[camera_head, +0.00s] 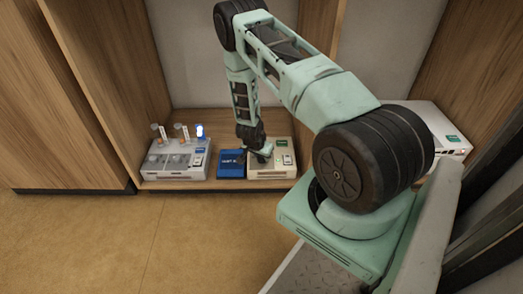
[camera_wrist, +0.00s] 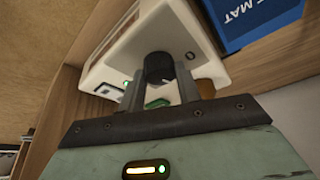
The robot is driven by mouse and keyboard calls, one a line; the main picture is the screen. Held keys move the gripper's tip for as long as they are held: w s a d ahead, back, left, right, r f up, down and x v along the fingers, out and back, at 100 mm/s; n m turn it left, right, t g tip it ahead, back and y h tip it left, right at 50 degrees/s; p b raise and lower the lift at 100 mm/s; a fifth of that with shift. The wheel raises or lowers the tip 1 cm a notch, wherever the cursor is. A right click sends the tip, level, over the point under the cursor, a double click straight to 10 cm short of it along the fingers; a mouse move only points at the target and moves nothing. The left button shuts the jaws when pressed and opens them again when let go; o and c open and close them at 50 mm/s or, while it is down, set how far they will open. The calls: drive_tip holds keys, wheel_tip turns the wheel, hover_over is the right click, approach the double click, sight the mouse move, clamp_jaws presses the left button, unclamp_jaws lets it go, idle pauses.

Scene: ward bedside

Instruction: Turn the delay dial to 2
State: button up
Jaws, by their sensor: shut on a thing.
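The delay dial (camera_wrist: 159,68) is a dark round knob with a pale pointer mark, on the face of a cream box (camera_wrist: 112,55). In the head view the cream box (camera_head: 285,171) stands on the low wooden shelf, and my gripper reaches down onto it from above. My gripper (camera_wrist: 160,85) has its two fingers on either side of the dial and is shut on it. The dial's numbers cannot be read in either view. In the head view the dial is hidden by my gripper (camera_head: 262,155).
A white device (camera_head: 437,125) is at the right, behind my arm. Wooden panels (camera_head: 105,65) flank the shelf.

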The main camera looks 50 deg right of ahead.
drive_tip(key=shift+m+g+p, duration=0.3)
drive_tip(key=shift+m+p, duration=0.35)
drive_tip(key=shift+m, duration=0.15)
drive_tip(key=o, duration=1)
drive_tip(key=shift+c, duration=0.2)
drive_tip(key=p+v, duration=0.7)
drive_tip(key=v, duration=1)
drive_tip(key=shift+a, duration=0.15)
drive_tip(key=shift+w+r, duration=0.1)
drive_tip(key=shift+w, duration=0.05)
